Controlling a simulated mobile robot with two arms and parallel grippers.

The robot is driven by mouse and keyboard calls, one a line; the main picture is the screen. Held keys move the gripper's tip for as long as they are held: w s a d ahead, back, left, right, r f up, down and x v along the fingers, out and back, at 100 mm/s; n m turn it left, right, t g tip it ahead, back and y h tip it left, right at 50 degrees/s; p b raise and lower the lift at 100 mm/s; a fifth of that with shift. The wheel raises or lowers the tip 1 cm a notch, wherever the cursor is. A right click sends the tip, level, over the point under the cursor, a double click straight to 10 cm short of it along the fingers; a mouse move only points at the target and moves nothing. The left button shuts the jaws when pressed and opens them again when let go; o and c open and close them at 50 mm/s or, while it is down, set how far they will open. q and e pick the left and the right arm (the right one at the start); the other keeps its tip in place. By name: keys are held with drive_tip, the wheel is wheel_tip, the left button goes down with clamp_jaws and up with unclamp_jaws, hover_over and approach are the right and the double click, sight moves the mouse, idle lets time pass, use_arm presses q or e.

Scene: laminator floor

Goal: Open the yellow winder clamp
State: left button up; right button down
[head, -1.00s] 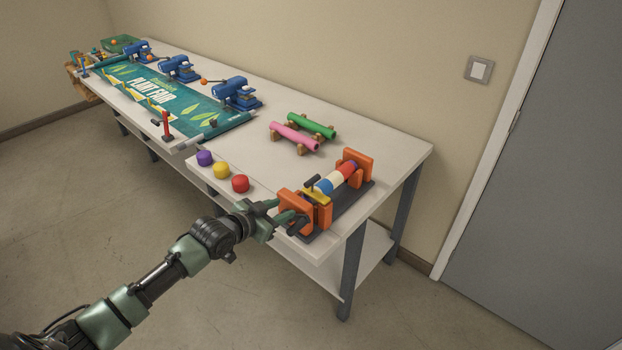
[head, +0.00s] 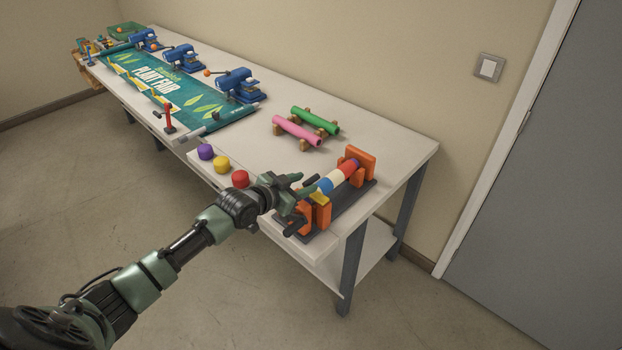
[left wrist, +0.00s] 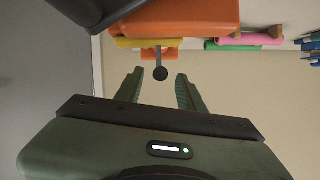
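The yellow winder clamp (head: 320,197) sits on the orange winder (head: 353,160) at the table's near right corner. It is partly hidden behind my left gripper in the head view. In the left wrist view the clamp (left wrist: 150,43) is a yellow bar in front of an orange block. A thin stalk with a round black knob (left wrist: 160,73) sticks out from it. My left gripper (head: 303,190) is open at the clamp. The knob shows between its two fingertips in the wrist view, with gaps on both sides. My right gripper is not in view.
Purple, yellow and red caps (head: 240,179) lie left of the winder. Pink and green rolls (head: 314,122) rest on wooden supports behind. A green plant fair banner (head: 180,95) and blue presses (head: 237,85) fill the far table. Bare tabletop (head: 385,145) lies right of the rolls.

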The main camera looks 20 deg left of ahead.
use_arm(q)
drive_tip(key=shift+x, duration=1.9)
clamp_jaws()
